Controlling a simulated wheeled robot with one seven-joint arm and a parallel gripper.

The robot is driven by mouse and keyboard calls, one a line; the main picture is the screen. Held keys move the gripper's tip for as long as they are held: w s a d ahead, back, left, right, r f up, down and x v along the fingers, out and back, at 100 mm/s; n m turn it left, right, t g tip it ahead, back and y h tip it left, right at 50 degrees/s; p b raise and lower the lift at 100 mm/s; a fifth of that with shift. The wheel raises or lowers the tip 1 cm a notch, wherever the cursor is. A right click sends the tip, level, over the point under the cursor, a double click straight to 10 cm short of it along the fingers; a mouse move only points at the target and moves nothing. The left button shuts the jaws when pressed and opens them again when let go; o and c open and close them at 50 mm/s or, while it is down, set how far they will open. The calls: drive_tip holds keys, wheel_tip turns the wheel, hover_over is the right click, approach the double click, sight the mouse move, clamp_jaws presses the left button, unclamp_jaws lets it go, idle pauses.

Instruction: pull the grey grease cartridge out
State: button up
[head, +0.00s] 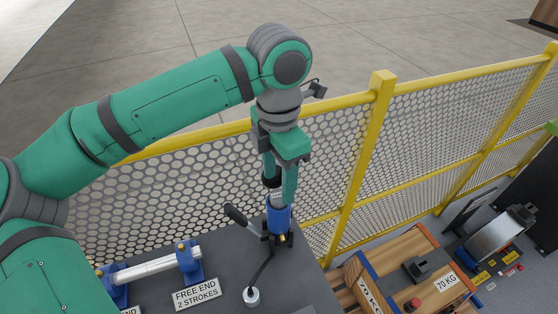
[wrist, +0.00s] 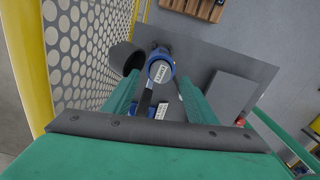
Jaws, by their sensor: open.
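The grey grease cartridge (head: 277,194) stands upright in a blue holder (head: 279,217) on the dark bench top. Its upper end, with a white label, shows above the blue rim. In the wrist view the labelled end of the cartridge (wrist: 160,71) sits inside the blue ring (wrist: 161,57). My gripper (head: 279,178) points down over it and is open. Its green fingers are on either side of the cartridge's upper end, partly hiding it in the head view. In the wrist view my gripper (wrist: 158,84) frames the cartridge between its fingertips. I cannot tell whether either finger touches it.
A black-handled lever (head: 236,215) and a hose end (head: 252,296) are beside the holder. A sign (head: 197,294) reads "FREE END 2 STROKES", near a white bar (head: 155,267) on blue supports. A yellow mesh fence (head: 376,130) runs close behind. A wooden crate (head: 405,255) stands at right.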

sight(279, 195)
drive_tip(key=shift+f, duration=1.5)
drive_tip(key=c, duration=1.2)
drive_tip(key=shift+c, duration=0.2)
wheel_tip(279, 195, up, 13)
idle(4.4)
